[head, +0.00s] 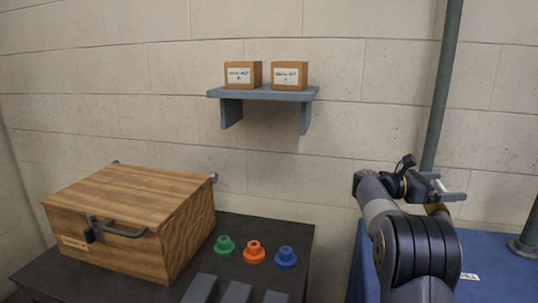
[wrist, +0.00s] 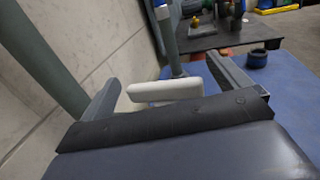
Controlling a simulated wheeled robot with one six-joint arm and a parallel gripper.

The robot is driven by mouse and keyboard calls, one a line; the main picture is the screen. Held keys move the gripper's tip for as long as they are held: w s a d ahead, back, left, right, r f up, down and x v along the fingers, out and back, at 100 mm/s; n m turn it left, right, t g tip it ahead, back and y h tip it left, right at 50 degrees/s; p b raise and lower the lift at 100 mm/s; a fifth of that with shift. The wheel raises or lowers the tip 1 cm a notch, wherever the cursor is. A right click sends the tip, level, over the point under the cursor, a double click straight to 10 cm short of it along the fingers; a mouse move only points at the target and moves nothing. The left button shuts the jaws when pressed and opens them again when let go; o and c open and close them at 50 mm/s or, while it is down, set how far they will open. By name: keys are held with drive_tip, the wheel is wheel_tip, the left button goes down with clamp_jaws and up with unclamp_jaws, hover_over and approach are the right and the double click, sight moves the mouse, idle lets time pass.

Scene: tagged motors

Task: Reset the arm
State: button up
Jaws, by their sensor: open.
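My gripper (head: 450,190) is raised at the right of the head view, above the blue-topped table (head: 487,258). In the wrist view my gripper (wrist: 163,70) has its two grey fingers spread wide apart. A pale bar (wrist: 165,91) shows between the fingers; I cannot tell what it belongs to or whether it touches them. My arm is folded up in front of the blue table and hides part of it.
A wooden chest (head: 128,222) with a closed lid stands on the dark table (head: 270,229), beside green (head: 224,246), orange (head: 254,252) and blue (head: 286,258) flanged parts. A wall shelf (head: 264,94) holds two boxes. A grey-green pole (head: 443,85) rises close behind my gripper.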

drive_tip(key=shift+f+n+t+y+b, duration=0.15)
drive_tip(key=shift+n+t+b, duration=0.9)
drive_tip(key=shift+b, duration=1.5)
drive_tip(key=shift+f+n+t+y+b, duration=0.15)
drive_tip(key=shift+n+t+b, duration=0.4)
drive_tip(key=shift+t+b, duration=1.45)
drive_tip(key=n+t+y+b, duration=0.1)
drive_tip(key=b, duration=0.4)
drive_tip(key=shift+s+n+t, duration=0.1)
drive_tip(key=shift+n+t, duration=0.25)
drive_tip(key=shift+n, duration=0.05)
drive_tip(key=shift+n+t+y+b, duration=0.3)
drive_tip(key=shift+n+t+b, duration=0.2)
drive_tip(key=shift+t+b, duration=0.35)
drive_tip(key=shift+r+n+t+y+b, duration=0.2)
drive_tip(key=shift+n+t+y+b, duration=0.75)
drive_tip(key=shift+t, duration=0.2)
drive_tip(key=shift+r+n+t+y, duration=0.15)
drive_tip(key=shift+n+t+y, duration=0.4)
drive_tip(key=shift+n+t, duration=0.15)
drive_tip(key=n+t+y+p, duration=0.1)
drive_tip(key=y+p, duration=0.1)
drive_tip(key=shift+r+n+t+p, duration=0.15)
drive_tip(key=shift+n+t+p, duration=0.2)
drive_tip(key=shift+t+p, duration=0.05)
drive_tip(key=shift+f+n+y+p, duration=0.2)
drive_tip(key=shift+n+y+p, duration=0.1)
drive_tip(key=shift+y+p, duration=0.25)
